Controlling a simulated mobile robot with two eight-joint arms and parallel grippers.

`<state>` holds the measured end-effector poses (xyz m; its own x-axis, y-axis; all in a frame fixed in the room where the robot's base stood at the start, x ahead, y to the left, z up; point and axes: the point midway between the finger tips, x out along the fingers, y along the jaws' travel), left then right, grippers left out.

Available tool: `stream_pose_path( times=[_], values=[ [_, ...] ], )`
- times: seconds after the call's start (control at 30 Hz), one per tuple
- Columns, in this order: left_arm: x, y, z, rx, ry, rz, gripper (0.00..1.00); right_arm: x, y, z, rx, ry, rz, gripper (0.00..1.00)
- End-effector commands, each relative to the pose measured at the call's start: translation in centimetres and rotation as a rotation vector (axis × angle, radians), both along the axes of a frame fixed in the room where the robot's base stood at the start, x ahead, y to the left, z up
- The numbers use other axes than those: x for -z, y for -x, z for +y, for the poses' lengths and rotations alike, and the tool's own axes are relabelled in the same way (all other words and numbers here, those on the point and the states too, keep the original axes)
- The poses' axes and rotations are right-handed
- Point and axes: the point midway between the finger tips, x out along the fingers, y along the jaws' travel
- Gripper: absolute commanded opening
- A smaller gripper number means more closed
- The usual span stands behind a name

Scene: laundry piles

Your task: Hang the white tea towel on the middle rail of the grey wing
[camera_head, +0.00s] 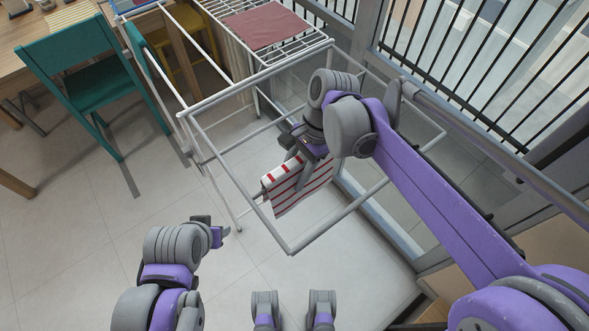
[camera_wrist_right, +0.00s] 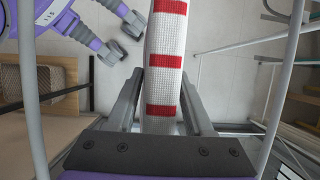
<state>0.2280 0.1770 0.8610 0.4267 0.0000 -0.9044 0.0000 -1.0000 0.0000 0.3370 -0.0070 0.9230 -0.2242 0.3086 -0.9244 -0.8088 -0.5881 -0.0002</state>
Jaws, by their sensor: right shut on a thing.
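The white tea towel with red stripes (camera_head: 288,190) is in my right gripper (camera_head: 318,160), inside the outline of the grey wing (camera_head: 335,222) in the head view. In the right wrist view the towel (camera_wrist_right: 163,75) runs between the two fingers of my right gripper (camera_wrist_right: 163,110), which are shut on it. A short grey rail piece shows at the towel's left edge in the head view. I cannot tell whether the towel lies over it, as my right gripper and arm hide much of the wing's middle. My left gripper (camera_head: 215,231) is low at the left, away from the towel; its jaws are unclear.
The white drying rack (camera_head: 283,47) stands at the back with a dark red cloth (camera_head: 267,27) on it. A teal chair (camera_head: 95,85) stands at the left by a wooden table. A black-barred railing (camera_head: 500,70) runs along the right. The tiled floor at lower left is clear.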

Motion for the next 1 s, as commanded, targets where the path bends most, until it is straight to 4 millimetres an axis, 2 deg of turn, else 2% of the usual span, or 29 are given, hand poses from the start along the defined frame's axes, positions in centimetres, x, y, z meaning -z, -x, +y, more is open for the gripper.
stream_pose_path(
  times=[0.47, 0.5, 0.6, 0.7, 1.0],
  values=[
    [0.43, 0.06, 0.0, 0.0, 0.0, 0.001, 0.5, 0.65, -0.02, 0.0, 0.0, 0.0, 0.0, 0.0],
    [0.42, 0.05, 0.0, 0.0, 0.0, 0.001, 0.5, 0.65, -0.02, 0.0, 0.0, 0.0, 0.0, 0.54],
    [0.43, 0.06, 0.0, 0.0, 0.0, 0.001, 0.5, 0.65, -0.02, 0.0, 0.0, 0.0, 0.0, 0.72],
    [0.44, 0.06, 0.0, 0.0, 0.0, 0.001, 0.5, 0.65, -0.02, 0.0, 0.0, 0.0, 0.0, 0.87],
    [0.41, 0.06, 0.0, 0.0, 0.0, 0.001, 0.5, 0.52, -0.06, -0.04, 0.0, 0.0, 0.0, 0.87]
  ],
)
